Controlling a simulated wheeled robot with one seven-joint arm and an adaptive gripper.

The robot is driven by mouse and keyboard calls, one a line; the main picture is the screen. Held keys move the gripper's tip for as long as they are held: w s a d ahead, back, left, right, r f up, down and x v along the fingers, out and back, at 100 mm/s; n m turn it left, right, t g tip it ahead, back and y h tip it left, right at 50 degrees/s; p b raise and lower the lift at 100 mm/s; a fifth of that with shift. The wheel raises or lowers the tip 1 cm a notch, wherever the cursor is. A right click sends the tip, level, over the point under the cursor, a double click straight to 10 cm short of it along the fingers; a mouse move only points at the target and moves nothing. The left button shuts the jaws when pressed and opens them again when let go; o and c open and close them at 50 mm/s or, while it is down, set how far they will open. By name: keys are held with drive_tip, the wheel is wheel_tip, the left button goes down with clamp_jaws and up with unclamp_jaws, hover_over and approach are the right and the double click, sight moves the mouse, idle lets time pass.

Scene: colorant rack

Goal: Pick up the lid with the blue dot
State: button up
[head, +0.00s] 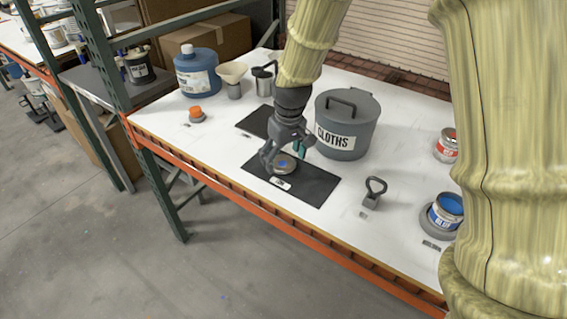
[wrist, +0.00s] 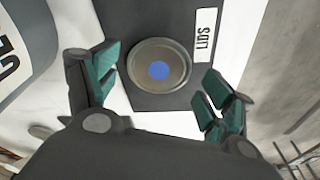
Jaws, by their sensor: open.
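The lid with the blue dot (head: 284,163) lies on a black mat (head: 317,187) near the front of the white table. In the wrist view the lid (wrist: 159,66) is a round grey-brown disc with a blue dot at its centre. It lies flat on the mat beside a white label reading LIDS (wrist: 205,35). My gripper (head: 285,158) is just above the lid. In the wrist view its green-padded fingers (wrist: 158,95) are spread open to either side of the lid, with nothing between them but the view of the lid below.
A grey CLOTHS bin (head: 343,147) stands close behind the mat, right of my gripper. A second black mat (head: 254,122) lies behind. A black handled tool (head: 373,192), a blue paint can (head: 445,211) and a red can (head: 446,146) are to the right. A blue jug (head: 197,73) stands at left.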

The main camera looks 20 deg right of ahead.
drive_tip(key=shift+w+f, duration=0.2)
drive_tip(key=shift+f, duration=0.25)
drive_tip(key=shift+w+f, duration=0.2)
drive_tip(key=shift+f, duration=0.25)
drive_tip(key=shift+s+r, duration=0.1)
drive_tip(key=shift+s, duration=0.2)
drive_tip(key=shift+w, duration=0.15)
drive_tip(key=shift+c, duration=0.2)
drive_tip(key=c, duration=0.5)
drive_tip(key=shift+o, duration=0.2)
